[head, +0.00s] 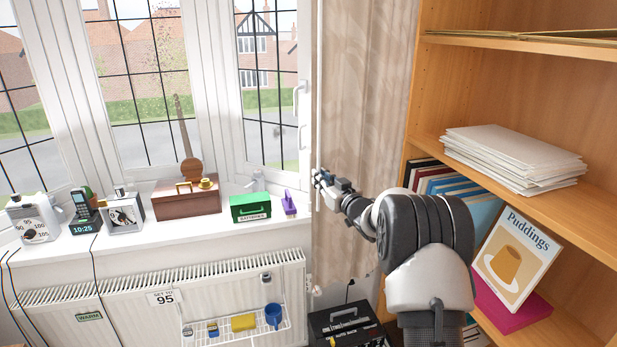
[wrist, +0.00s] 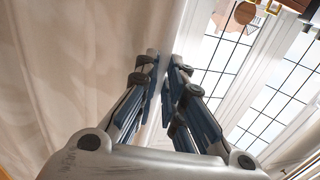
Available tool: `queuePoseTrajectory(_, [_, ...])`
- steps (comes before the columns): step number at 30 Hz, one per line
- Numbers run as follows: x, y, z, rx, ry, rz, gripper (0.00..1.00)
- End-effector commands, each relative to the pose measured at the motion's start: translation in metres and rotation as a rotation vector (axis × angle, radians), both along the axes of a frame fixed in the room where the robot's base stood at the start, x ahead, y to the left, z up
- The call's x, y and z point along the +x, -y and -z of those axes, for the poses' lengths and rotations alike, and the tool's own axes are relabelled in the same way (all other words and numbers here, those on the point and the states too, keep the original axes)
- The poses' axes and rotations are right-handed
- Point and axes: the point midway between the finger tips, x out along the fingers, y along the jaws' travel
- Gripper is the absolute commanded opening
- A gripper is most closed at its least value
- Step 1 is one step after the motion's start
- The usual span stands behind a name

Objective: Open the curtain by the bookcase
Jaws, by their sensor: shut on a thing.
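The beige curtain (head: 365,110) hangs in folds between the window and the bookcase (head: 480,75). A thin white draw rod (head: 319,90) hangs upright along its left edge. My gripper (head: 320,181) is at the lower part of this rod, shut on it. In the wrist view my gripper (wrist: 165,62) has its fingertips close together at the edge of the curtain (wrist: 75,70). The fingers partly hide the rod there. My arm crosses in front of the bookcase's lower left part.
The windowsill holds a green box (head: 250,208), a brown case (head: 187,200), a phone (head: 85,210) and other small things. A radiator (head: 215,285) with a wire shelf is below. A black toolbox (head: 343,325) stands under the curtain. Papers (head: 512,157) and books fill the shelves.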

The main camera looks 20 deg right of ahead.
Motion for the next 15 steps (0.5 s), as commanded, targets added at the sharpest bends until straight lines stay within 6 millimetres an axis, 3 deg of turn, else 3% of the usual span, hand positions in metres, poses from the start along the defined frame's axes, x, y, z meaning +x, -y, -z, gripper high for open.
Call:
queuePoseTrajectory(9, [0.0, 0.05, 0.0, 0.003, -0.003, 0.001, 0.0])
queuePoseTrajectory(15, [0.0, 0.062, 0.001, 0.003, -0.002, -0.001, 0.0])
